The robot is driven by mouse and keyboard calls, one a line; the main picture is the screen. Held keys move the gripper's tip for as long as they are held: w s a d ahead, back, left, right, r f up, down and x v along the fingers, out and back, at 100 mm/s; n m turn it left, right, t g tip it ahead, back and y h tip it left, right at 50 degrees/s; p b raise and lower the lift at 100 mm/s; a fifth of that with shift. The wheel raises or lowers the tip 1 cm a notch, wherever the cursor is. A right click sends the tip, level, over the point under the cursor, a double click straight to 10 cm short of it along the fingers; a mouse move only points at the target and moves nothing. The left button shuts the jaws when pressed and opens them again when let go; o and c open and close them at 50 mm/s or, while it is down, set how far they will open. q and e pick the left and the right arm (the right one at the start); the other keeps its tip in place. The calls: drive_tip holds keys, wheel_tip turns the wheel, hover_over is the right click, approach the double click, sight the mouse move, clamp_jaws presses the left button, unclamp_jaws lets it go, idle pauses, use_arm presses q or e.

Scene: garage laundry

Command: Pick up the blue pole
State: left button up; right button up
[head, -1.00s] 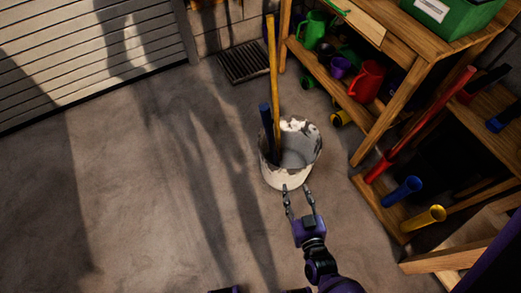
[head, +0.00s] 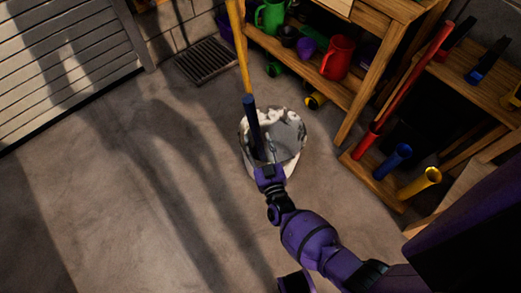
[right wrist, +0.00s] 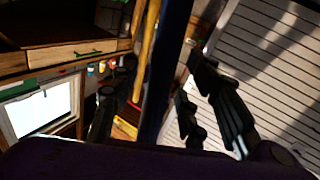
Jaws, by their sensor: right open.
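The blue pole (head: 252,118) leans upright inside a white, paint-worn bucket (head: 297,161) on the floor. My left gripper is not in view.
A wooden shelf unit (head: 367,85) stands right of the bucket, with green and red jugs on its lower shelf. A red pole (head: 415,75) and short blue and yellow tubes stand farther right. A floor grate (head: 207,62) lies behind. The floor at left is clear.

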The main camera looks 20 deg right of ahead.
drive_tip(key=shift+w+d, duration=0.1)
drive_tip(key=shift+w, duration=0.45)
clamp_jaws()
